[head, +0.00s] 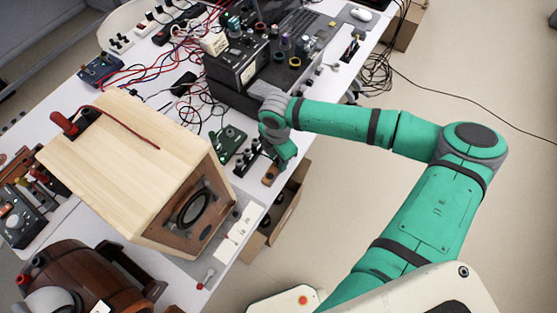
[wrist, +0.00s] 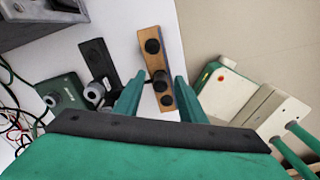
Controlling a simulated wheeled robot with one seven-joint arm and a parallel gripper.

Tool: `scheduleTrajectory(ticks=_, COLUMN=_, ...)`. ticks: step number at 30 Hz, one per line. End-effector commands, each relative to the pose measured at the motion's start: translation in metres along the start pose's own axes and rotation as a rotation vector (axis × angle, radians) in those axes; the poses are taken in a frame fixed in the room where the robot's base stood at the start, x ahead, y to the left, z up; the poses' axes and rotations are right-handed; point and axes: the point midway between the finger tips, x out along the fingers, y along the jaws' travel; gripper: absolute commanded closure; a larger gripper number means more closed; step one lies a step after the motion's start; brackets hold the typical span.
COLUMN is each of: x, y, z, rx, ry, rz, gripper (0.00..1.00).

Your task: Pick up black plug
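A narrow wooden strip (wrist: 146,32) lies near the table's edge, with black round pieces on it. The middle black piece (wrist: 160,84) stands out most and looks like the black plug; I cannot be sure which piece is the plug. My gripper (wrist: 161,79) is open above the strip, one teal finger on each side of it. The middle piece appears between the fingertips, with no visible contact; the height gap cannot be judged. In the head view, my gripper (head: 284,158) points down at the table edge and partly hides the strip (head: 271,174).
Left of the strip are a black bracket-like part (wrist: 95,58) and a green device (wrist: 65,95). A wooden speaker box (head: 135,165) stands further left, and a dark instrument (head: 238,66) stands behind. Red and black cables clutter the table.

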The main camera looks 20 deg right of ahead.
Motion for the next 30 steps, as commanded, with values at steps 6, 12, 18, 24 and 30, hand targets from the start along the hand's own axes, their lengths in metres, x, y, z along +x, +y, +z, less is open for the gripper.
scheduleTrajectory(ticks=6, x=0.002, y=-0.001, z=0.002, rx=0.004, ry=0.000, rz=0.000, gripper=0.63)
scheduleTrajectory(ticks=12, x=0.002, y=-0.001, z=0.002, rx=0.005, ry=0.000, rz=0.000, gripper=1.00)
scheduleTrajectory(ticks=18, x=0.002, y=-0.001, z=0.002, rx=0.005, ry=0.000, rz=0.000, gripper=1.00)
scheduleTrajectory(ticks=24, x=-0.001, y=-0.001, z=0.003, rx=0.005, ry=0.000, rz=0.001, gripper=1.00)
scheduleTrajectory(ticks=30, x=-0.017, y=-0.001, z=0.002, rx=0.004, ry=0.000, rz=0.003, gripper=1.00)
